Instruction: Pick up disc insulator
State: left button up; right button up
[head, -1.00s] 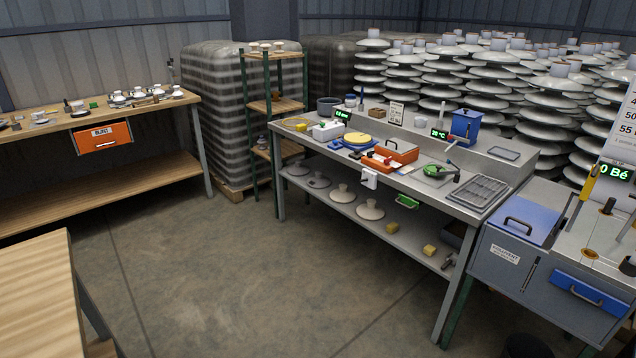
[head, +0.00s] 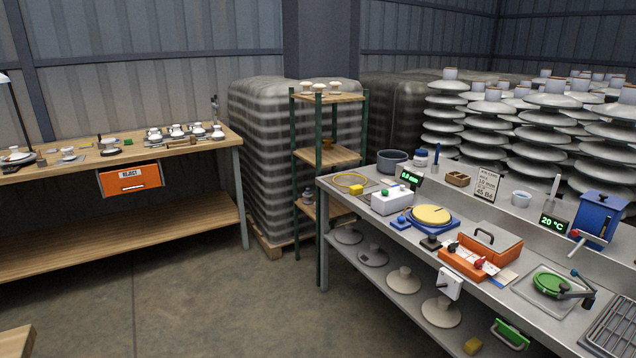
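Several pale disc insulators stand on the lower shelf of the metal bench, among them one at the front (head: 441,312) and one behind it (head: 403,281). Two more, one of them greyer (head: 373,256), sit further back on that shelf, partly shaded by the bench top. Small white insulators (head: 176,130) stand in a row on the wooden bench at the left. Neither of my grippers shows in the head view.
The metal bench (head: 345,203) carries an orange box (head: 491,243), a yellow disc on a blue base (head: 431,215) and gauges. An orange reject drawer (head: 131,178) hangs under the wooden bench. Tall insulator stacks (head: 553,130) fill the back right. The floor (head: 240,310) between the benches is clear.

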aim_at(374, 256)
jog(key=i+j+u, duration=0.1)
jog(key=i+u, duration=0.25)
jog(key=i, duration=0.4)
jog(key=i+l+u, duration=0.1)
jog(key=i+u, duration=0.3)
jog(key=i, duration=0.35)
jog(key=i+z, duration=0.45)
jog(key=i+j+z, duration=0.3)
jog(key=i+z, duration=0.15)
jog(key=i, duration=0.1)
